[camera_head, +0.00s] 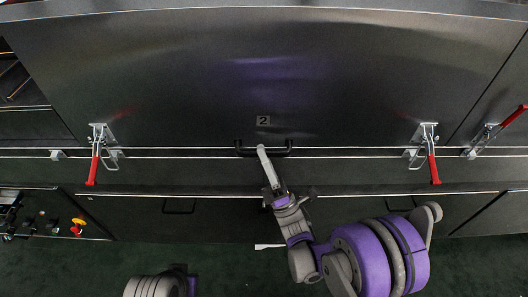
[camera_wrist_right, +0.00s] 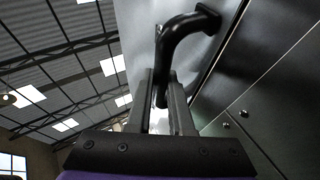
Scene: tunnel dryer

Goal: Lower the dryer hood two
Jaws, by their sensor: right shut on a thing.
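Dryer hood two (camera_head: 200,80) is a large dark metal panel marked with a "2" plate (camera_head: 263,121). Its black bar handle (camera_head: 245,150) runs along its lower edge and shows close up in the right wrist view (camera_wrist_right: 187,27). My right gripper (camera_head: 262,150) is at the middle of this handle; in the right wrist view its fingers (camera_wrist_right: 161,95) are shut around the bar. Red-handled toggle latches stand at the hood's lower left (camera_head: 97,150) and lower right (camera_head: 429,150), their red levers hanging down. A part of my left arm (camera_head: 155,285) shows at the bottom edge; the left gripper is not clearly visible.
Below the hood are dark lower panels with handles (camera_head: 180,211). A control panel with a yellow and red button (camera_head: 77,226) is at the left. Another red-handled latch (camera_head: 495,130) is at the far right. The green floor (camera_head: 60,270) is clear at lower left.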

